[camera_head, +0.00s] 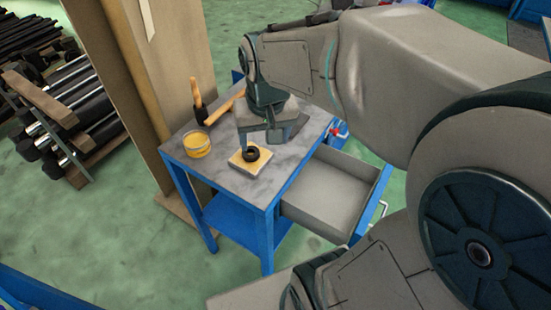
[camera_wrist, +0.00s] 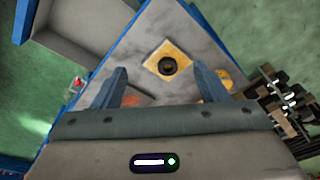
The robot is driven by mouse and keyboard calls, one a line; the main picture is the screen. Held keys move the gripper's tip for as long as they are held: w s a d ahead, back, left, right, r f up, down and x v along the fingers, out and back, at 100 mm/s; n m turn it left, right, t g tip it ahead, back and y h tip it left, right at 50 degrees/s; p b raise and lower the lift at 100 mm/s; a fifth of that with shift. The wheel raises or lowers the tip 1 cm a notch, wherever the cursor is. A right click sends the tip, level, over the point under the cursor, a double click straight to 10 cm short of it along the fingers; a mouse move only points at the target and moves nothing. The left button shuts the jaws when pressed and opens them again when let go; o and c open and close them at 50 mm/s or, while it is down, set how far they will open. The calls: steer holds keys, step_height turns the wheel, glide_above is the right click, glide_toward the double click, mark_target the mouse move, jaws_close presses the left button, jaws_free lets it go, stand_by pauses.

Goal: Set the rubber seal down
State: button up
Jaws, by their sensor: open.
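The rubber seal (camera_head: 251,154) is a small black ring. It lies on a square yellowish pad (camera_head: 238,164) on the grey top of a blue cart (camera_head: 214,181). In the wrist view the seal (camera_wrist: 168,66) sits near the middle of the pad (camera_wrist: 153,67), ahead of my fingers. My gripper (camera_head: 270,138) is over the cart top, just behind and to the right of the seal in the head view. In the wrist view my gripper (camera_wrist: 158,82) has its two blue fingers wide apart with nothing between them. The seal is apart from both fingers.
A yellow tin (camera_head: 197,145) stands on the cart's left side, with a dark-headed mallet (camera_head: 199,105) and another wooden handle behind. An open, empty drawer (camera_head: 328,195) juts out at the right. A tall brown panel (camera_head: 150,90) and a rack of dark rollers (camera_head: 75,115) stand left.

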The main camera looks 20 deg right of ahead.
steer(key=s+n+t, duration=0.1)
steer(key=s, duration=0.6)
steer(key=shift+s+f+n, duration=0.3)
steer(key=shift+s+f, duration=0.05)
steer(key=shift+s, duration=0.05)
